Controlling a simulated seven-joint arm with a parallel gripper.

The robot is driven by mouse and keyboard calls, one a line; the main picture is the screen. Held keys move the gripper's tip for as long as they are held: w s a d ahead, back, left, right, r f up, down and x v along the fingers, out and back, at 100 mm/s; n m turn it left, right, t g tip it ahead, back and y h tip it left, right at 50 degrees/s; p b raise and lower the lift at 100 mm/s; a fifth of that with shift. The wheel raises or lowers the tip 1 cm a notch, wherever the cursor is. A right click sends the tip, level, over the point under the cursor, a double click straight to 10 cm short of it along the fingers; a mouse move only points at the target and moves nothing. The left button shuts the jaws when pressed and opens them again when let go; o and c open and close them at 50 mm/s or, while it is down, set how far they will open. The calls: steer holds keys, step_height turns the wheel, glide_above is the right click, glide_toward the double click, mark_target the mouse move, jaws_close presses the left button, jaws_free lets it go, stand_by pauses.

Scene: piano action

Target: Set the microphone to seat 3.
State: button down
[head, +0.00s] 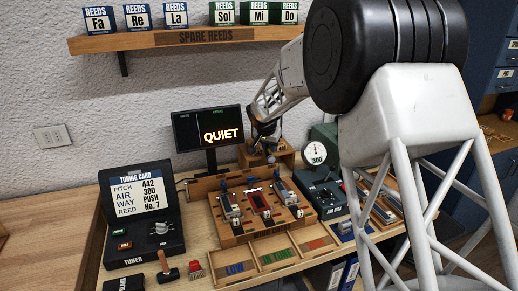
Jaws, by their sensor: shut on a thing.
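My gripper (264,145) is at the wooden block behind the seat bench, just right of the display. It is shut on a small dark piece with a greyish tip (271,158), which looks like the microphone, though it is too small and shadowed to be sure. The wooden bench (232,239) with several metal-topped seats stands in front of and below my gripper. The seat numbers are too small to read. My fingers and the held piece are partly lost against the dark wrist.
The display (208,130) reading QUIET stands close left of my gripper. A round gauge (314,156) and a dark control box (318,190) stand to the right. The tuner (141,225) is at left, the sorting tray (262,256) in front. A shelf (160,42) hangs above.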

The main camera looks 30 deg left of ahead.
steer(key=shift+w+d, duration=0.2)
steer(key=c, duration=1)
jaws_free()
steer(key=shift+o, duration=0.2)
steer(key=v, duration=0.7)
steer(key=shift+s+r, duration=0.2)
steer(key=shift+r, duration=0.15)
